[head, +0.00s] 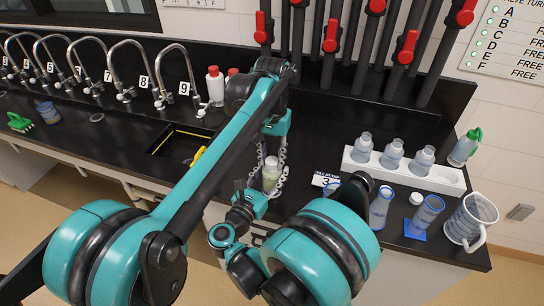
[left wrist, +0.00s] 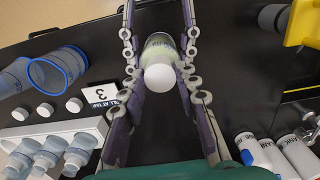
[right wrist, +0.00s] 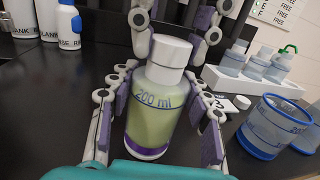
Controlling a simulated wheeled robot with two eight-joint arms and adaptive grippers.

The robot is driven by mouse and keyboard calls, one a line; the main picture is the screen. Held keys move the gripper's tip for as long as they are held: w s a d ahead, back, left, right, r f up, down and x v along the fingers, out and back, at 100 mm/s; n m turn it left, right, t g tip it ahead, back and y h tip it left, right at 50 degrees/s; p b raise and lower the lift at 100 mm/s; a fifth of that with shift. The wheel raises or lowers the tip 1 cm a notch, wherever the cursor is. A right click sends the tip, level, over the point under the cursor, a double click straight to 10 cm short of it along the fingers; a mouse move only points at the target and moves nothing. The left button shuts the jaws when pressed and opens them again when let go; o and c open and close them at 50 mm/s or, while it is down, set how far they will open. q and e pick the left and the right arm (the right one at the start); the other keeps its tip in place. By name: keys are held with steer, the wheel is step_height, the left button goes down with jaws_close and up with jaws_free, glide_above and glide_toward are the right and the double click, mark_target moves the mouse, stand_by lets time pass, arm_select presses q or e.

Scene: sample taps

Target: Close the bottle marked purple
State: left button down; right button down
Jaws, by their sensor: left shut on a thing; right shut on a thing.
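The purple-marked bottle (right wrist: 150,112) is a clear 200 ml bottle of pale yellow-green liquid with a purple band at its base. It stands upright in the right wrist view and shows small in the head view (head: 270,175). A white cap (right wrist: 169,51) sits level on its neck; I cannot tell how tight it is. My right gripper (right wrist: 158,115) is shut around the bottle's body from the side. My left gripper (left wrist: 160,60) comes from above, shut with its fingers either side of the cap (left wrist: 160,78); the exact finger contact is partly hidden.
A white rack (head: 440,178) with several bottles stands at the right, near loose caps (left wrist: 45,109), blue-based cylinders (head: 428,212) and a jug (head: 470,220). A sign marked 3 (left wrist: 101,96) lies close by. A sink (head: 180,145) and numbered taps are left.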

arm_select(q)
steer(key=m, duration=0.4)
steer(key=shift+m, duration=0.4)
steer(key=m, duration=0.4)
steer(key=shift+m, duration=0.4)
steer(key=m, duration=0.4)
steer(key=shift+m, duration=0.4)
steer(key=m, duration=0.4)
steer(key=c, duration=1)
jaws_free()
steer(key=shift+c, duration=0.2)
step_height(320, 180, up, 12)
